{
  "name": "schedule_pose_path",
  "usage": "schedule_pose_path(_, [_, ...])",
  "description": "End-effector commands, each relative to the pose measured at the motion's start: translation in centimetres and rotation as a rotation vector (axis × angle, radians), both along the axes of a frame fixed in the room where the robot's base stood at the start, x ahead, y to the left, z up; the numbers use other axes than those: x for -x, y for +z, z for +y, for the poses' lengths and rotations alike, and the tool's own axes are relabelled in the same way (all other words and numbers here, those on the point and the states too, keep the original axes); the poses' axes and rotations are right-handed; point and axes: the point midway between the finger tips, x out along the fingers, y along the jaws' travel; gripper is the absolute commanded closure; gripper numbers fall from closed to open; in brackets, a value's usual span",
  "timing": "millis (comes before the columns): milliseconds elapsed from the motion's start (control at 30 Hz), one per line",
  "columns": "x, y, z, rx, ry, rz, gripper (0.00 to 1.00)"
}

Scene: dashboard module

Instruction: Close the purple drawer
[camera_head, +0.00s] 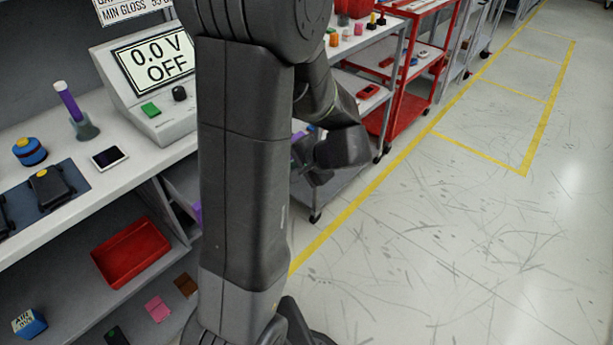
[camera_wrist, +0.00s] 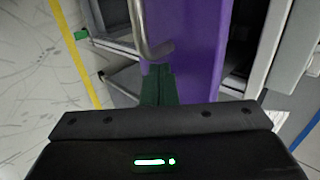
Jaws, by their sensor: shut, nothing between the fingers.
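The purple drawer (camera_wrist: 200,50) fills the middle of the wrist view, with a bent metal handle (camera_wrist: 140,25) on its front. A dark gap shows to its right, before a grey frame; I cannot tell how far out the drawer stands. My gripper (camera_wrist: 160,80) is shut and empty. Its dark green fingertips are close to the purple front, just below the handle in the picture; I cannot tell whether they touch.
The workbench (camera_head: 150,165) at left carries a meter (camera_head: 150,85), a purple cylinder in a holder (camera_head: 72,105) and a phone-like device (camera_head: 109,157). A red tray (camera_head: 131,254) lies on its lower shelf. A red cart (camera_head: 405,90) stands behind. The floor at right is clear.

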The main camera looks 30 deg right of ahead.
Motion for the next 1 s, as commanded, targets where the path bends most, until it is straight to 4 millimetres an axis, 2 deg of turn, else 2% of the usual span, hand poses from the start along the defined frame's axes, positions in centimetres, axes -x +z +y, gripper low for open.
schedule_pose_path(33, [-1.3,-0.2,0.6,0.002,0.008,-0.002,1.0])
schedule_pose_path(200, [-5.4,-0.2,2.4,0.001,0.007,-0.002,1.0])
schedule_pose_path(500, [-11.5,-0.1,4.8,0.001,0.004,-0.001,1.0])
schedule_pose_path(700, [-13.9,0.0,5.8,0.002,0.002,-0.002,1.0])
schedule_pose_path(1000, [-15.1,0.0,6.3,-0.001,0.0,-0.002,1.0])
